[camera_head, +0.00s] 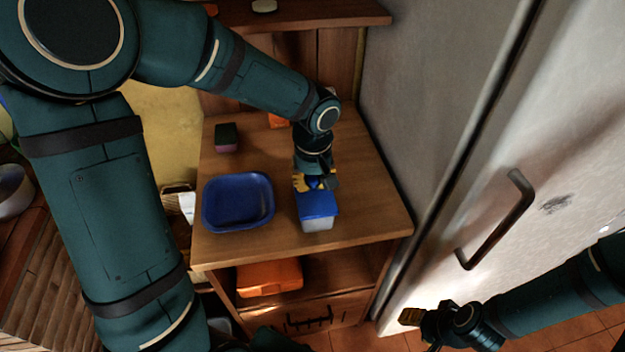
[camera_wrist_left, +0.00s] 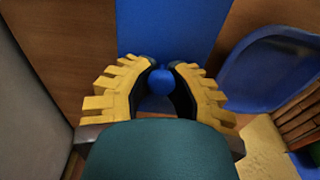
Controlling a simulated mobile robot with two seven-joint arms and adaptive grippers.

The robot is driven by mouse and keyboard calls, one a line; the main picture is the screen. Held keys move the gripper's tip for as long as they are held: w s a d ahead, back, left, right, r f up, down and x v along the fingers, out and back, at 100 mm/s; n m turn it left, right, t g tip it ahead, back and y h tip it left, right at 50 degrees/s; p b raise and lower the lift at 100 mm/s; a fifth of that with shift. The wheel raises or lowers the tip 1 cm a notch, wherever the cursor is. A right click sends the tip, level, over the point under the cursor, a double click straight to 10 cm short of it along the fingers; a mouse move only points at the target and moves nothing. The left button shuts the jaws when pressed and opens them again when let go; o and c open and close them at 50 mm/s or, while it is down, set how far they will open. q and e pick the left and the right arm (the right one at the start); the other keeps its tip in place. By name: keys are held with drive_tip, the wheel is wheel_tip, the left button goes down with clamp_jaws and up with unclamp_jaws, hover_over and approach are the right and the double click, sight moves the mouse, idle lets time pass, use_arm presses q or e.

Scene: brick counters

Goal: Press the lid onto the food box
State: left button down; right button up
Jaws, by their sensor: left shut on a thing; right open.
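The food box (camera_head: 317,225) is a whitish, translucent box near the front of the wooden counter. Its blue lid (camera_head: 319,205) lies over the top of the box; I cannot tell whether it is fully seated. In the left wrist view the lid (camera_wrist_left: 165,30) shows as a flat blue surface with a round blue knob (camera_wrist_left: 162,84). My left gripper (camera_head: 315,184) points down over the lid's back part. In the left wrist view its yellow fingers (camera_wrist_left: 164,66) are closed around the knob. My right gripper (camera_head: 410,316) is open and empty, low in front of the fridge.
A blue tray (camera_head: 238,229) stands just left of the box. A dark and pink sponge-like block (camera_head: 227,138) lies behind it. An orange container (camera_head: 270,277) sits on the shelf below. The fridge (camera_head: 440,120) stands on the right. The counter right of the box is clear.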

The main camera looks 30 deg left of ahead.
use_arm(q)
drive_tip(key=shift+c, duration=1.3)
unclamp_jaws()
drive_tip(key=shift+r, duration=0.1)
drive_tip(key=shift+r+p, duration=2.45)
drive_tip(key=shift+r, duration=1)
drive_tip(key=shift+c, duration=0.4)
clamp_jaws()
